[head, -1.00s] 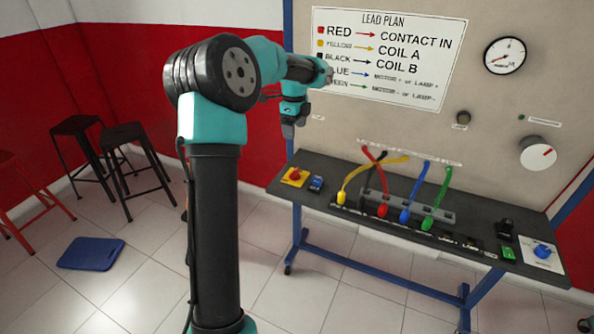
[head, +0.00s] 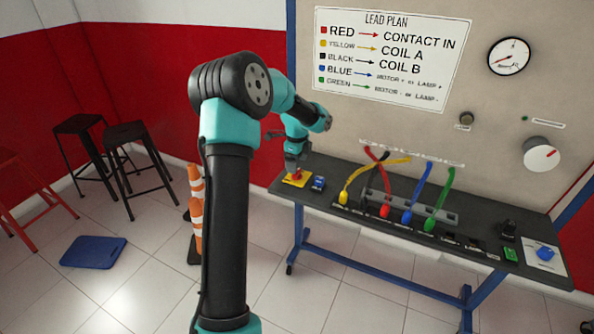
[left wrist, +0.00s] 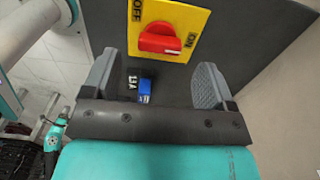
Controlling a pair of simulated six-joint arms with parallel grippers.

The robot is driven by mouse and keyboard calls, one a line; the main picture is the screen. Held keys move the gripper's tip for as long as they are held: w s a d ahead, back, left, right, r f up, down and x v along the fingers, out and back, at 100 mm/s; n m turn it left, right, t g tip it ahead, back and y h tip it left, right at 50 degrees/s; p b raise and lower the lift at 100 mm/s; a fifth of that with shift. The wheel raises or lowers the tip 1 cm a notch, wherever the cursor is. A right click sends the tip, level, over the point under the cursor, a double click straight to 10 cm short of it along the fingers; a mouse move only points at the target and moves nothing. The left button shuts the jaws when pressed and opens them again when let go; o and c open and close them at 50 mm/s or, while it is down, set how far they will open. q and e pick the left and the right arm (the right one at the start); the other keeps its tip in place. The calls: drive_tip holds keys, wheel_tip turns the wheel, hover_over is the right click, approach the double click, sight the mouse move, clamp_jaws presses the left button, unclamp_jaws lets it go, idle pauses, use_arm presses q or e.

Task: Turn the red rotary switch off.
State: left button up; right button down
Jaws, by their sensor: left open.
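The red rotary switch (head: 297,175) sits on a yellow plate at the left end of the dark bench. In the left wrist view the red knob (left wrist: 160,39) lies across the yellow plate (left wrist: 189,17), near the top of the picture. The plate is marked OFF at upper left and ON at right; the pale mark on the knob is at its right end, by ON. My left gripper (head: 293,168) is just above the switch. In the left wrist view its two fingers (left wrist: 157,88) are wide apart and empty, with the knob ahead between them, apart from both. My right gripper is out of view.
A small blue block-like part (head: 318,183) sits on the bench right beside the yellow plate. Several coloured leads, including a yellow one (head: 360,172), plug into the bench farther right. The upright panel (head: 480,100) stands behind.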

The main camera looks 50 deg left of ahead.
use_arm(q)
drive_tip(key=shift+f, duration=2)
drive_tip(key=shift+c, duration=0.3)
drive_tip(key=c, duration=0.9)
